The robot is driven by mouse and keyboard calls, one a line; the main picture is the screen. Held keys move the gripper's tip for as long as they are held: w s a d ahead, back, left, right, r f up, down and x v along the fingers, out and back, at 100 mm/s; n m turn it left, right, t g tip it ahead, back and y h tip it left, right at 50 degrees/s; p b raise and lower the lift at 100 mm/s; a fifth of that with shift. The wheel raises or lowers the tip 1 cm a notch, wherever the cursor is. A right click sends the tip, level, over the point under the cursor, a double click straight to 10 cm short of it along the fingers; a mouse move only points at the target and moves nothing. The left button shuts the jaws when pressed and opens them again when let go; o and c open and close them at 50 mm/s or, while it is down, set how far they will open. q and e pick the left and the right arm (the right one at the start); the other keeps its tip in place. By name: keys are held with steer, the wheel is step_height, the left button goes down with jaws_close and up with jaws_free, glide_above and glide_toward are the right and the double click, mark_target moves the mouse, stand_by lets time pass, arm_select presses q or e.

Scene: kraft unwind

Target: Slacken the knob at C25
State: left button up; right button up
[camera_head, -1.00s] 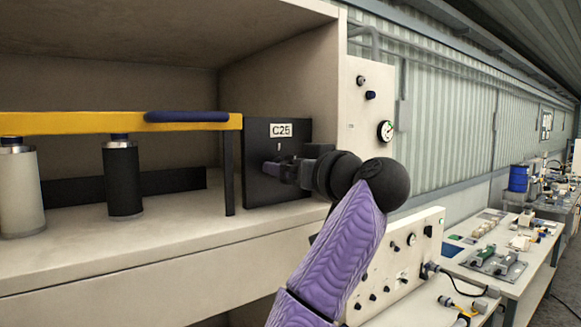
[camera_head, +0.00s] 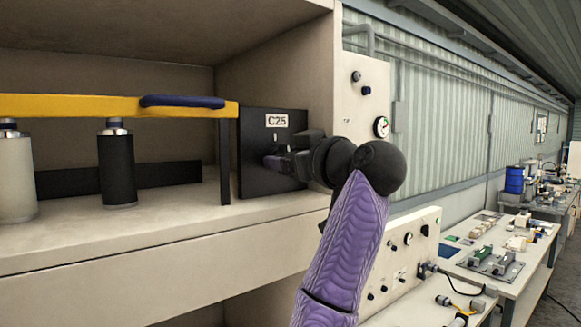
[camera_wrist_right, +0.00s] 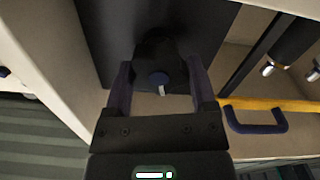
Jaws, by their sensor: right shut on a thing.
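The black panel labelled C25 (camera_head: 276,121) stands upright at the right end of the shelf. My right gripper (camera_head: 272,162) reaches its face from the right, just below the label, and hides most of the knob in the head view. My left gripper is not in view.
A yellow bar with a blue handle (camera_head: 182,101) runs across the shelf left of the panel, above a black roll (camera_head: 117,170) and a pale roll (camera_head: 15,178). The cabinet side wall (camera_head: 300,95) is close to my right gripper. Workbenches (camera_head: 510,255) stand at the right.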

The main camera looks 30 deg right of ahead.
steer(key=shift+f+n+b, duration=0.2)
steer(key=shift+n+b, duration=0.2)
steer(key=shift+n, duration=0.5)
steer(key=n, duration=0.2)
steer(key=shift+r+n+b, duration=0.1)
steer(key=shift+n+b, duration=0.2)
steer(key=shift+n, duration=0.1)
steer(key=shift+s+a+n, duration=0.1)
steer(key=shift+n, duration=0.8)
steer(key=n, duration=0.2)
steer(key=shift+n+p, duration=0.35)
steer(key=shift+n, duration=0.05)
steer(key=n+p, duration=0.2)
steer(key=n, duration=0.2)
steer(key=shift+s+r+n, duration=0.1)
steer(key=shift+n, duration=0.2)
steer(key=shift+n+p, duration=2.45)
steer(key=shift+n, duration=0.35)
